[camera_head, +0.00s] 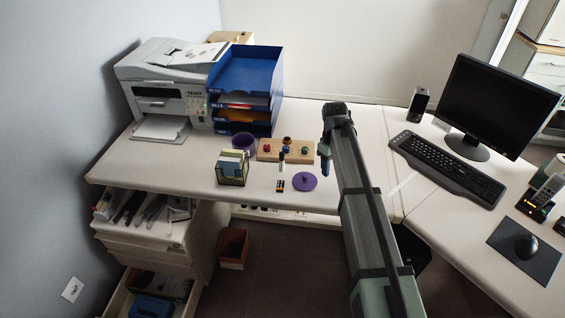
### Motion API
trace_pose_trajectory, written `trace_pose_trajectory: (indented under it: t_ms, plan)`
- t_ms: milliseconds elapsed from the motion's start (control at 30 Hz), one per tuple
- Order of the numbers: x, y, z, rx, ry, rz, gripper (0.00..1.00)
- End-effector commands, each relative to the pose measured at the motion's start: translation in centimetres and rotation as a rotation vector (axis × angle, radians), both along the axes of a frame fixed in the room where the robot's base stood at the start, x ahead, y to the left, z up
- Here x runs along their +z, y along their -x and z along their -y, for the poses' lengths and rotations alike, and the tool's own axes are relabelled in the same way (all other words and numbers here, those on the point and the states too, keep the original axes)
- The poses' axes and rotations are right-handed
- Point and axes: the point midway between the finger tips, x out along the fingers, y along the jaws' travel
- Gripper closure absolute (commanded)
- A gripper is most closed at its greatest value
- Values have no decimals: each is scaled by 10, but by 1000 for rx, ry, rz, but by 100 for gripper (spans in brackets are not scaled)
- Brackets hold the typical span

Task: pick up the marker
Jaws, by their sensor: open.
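A small upright blue, white and dark item (282,159) stands on the desk in front of a wooden board; it may be the marker, but it is too small to be sure. My gripper (324,158) hangs over the desk to its right, apart from it. The gripper is open, seen from behind and partly hidden by my arm, and nothing shows between its fingers.
Near the item are a wooden board (270,156) with coloured knobs, a purple lid (305,182), a black and yellow block (280,186), a purple bowl (244,142) and a wire card holder (232,176). A blue tray stack (247,72) and printer (160,80) stand behind. The front left desk is clear.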

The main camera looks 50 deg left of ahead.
Motion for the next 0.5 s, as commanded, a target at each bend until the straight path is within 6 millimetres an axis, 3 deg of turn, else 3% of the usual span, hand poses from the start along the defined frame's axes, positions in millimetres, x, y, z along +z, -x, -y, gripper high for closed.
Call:
trace_pose_trajectory:
  t_ms: [33, 200, 333, 500]
  plan:
    - [13, 10, -38, 44, -14, -3, 49]
    - [47, 53, -117, 161, -54, -21, 49]
    - [65, 78, -152, 218, -73, -30, 49]
    - [72, 92, -168, 248, -82, -36, 49]
